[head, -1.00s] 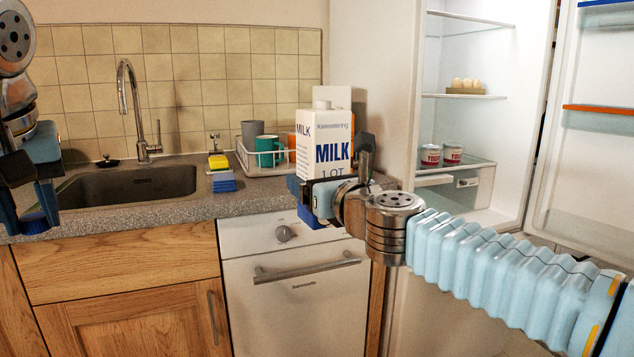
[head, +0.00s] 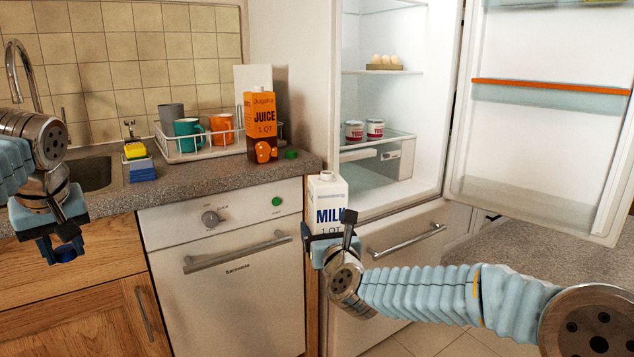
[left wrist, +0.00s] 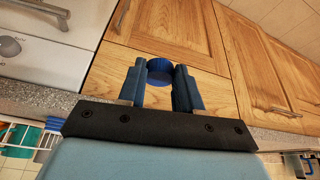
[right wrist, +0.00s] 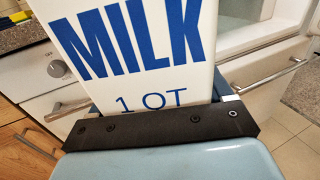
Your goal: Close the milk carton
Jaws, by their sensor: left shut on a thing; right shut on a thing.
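The white milk carton (head: 327,198) with blue lettering is upright in front of the fridge's lower drawer. Its spout (head: 327,175) on top shows no cap. My right gripper (head: 330,240) is shut on the carton's lower part, and the right wrist view shows the carton's face (right wrist: 140,40) close up. My left gripper (head: 62,250) is at the left, well apart from the carton, in front of the wooden cabinets. It is shut on a round blue cap (left wrist: 160,70), held between its fingertips.
The fridge door (head: 555,130) stands open at the right. The dishwasher (head: 225,270) is below the counter.

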